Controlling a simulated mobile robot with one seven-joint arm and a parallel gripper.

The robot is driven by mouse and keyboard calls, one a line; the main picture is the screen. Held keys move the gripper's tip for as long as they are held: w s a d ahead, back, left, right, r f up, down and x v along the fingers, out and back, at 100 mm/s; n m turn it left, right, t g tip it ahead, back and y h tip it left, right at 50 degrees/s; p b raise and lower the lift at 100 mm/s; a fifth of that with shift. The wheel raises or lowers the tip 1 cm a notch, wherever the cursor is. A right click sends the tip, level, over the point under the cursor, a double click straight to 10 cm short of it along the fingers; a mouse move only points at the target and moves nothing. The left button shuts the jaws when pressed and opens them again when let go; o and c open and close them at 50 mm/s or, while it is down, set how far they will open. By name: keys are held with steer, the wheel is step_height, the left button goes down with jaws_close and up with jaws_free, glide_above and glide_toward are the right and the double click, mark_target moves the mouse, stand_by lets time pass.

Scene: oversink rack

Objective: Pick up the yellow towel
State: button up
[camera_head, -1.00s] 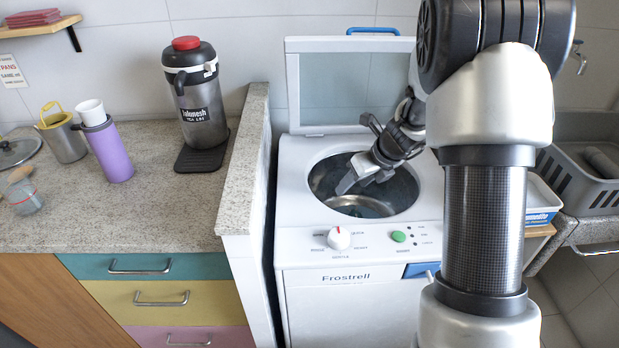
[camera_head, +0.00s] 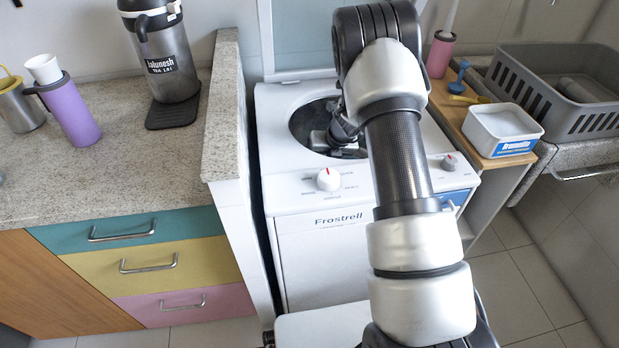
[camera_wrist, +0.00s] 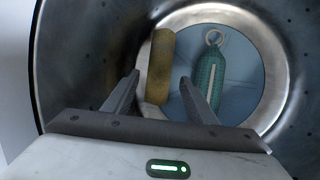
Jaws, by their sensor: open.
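The yellow towel (camera_wrist: 160,66) shows in the wrist view as a small upright yellow-brown piece inside the round metal drum, near the left of the drum's bottom. My gripper (camera_wrist: 160,82) is open and points down into the drum. The towel appears between its two fingers, nearer the left one, with nothing held. Whether the fingers touch it I cannot tell. In the head view, my gripper (camera_head: 332,140) is inside the opening of the white washer (camera_head: 325,215), partly hidden by my arm. The towel is not visible there.
A green item with a ring (camera_wrist: 211,85) lies beside the towel, close to my right finger. The drum wall (camera_wrist: 85,60) surrounds the gripper. A stone-topped partition (camera_head: 225,110) stands left of the washer. A wooden shelf with a white box (camera_head: 502,128) is at right.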

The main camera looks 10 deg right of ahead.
steer(key=b+x, duration=0.1)
steer(key=x, duration=0.2)
steer(key=b+x, duration=0.1)
steer(key=x, duration=0.3)
steer(key=shift+w+a+f, duration=0.15)
steer(key=shift+w, duration=0.2)
steer(key=c, duration=0.8)
